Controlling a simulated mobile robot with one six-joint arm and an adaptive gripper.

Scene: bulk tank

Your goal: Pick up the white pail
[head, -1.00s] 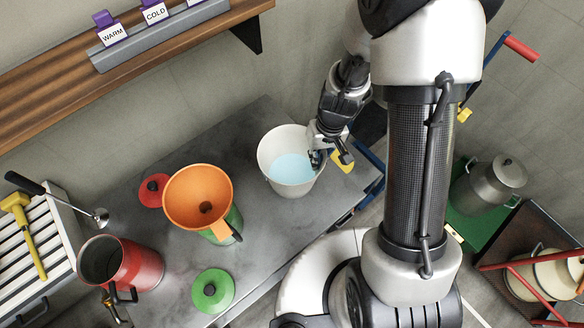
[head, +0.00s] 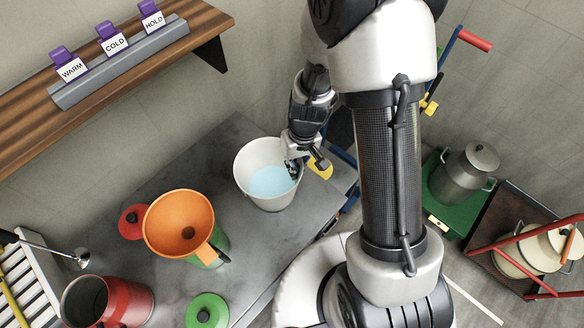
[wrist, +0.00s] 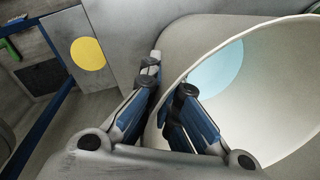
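The white pail (head: 245,165) stands upright on the grey bench top, with pale blue liquid (head: 273,182) inside. My gripper (head: 306,165) is at the pail's right rim, pointing down. In the head view its fingers are spread, one over the inside of the pail and one outside it. In the wrist view the pail (wrist: 270,110) fills the right side, and its rim passes between the two open fingers (wrist: 168,80). The right finger hides part of the rim. I cannot tell whether either finger touches the wall.
An orange funnel (head: 165,222) sits in a green container left of the pail, beside red (head: 133,221) and green (head: 207,312) lids. A red jug (head: 128,303) stands front left. A wooden shelf (head: 30,115) hangs behind. A metal can (head: 462,172) is at right.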

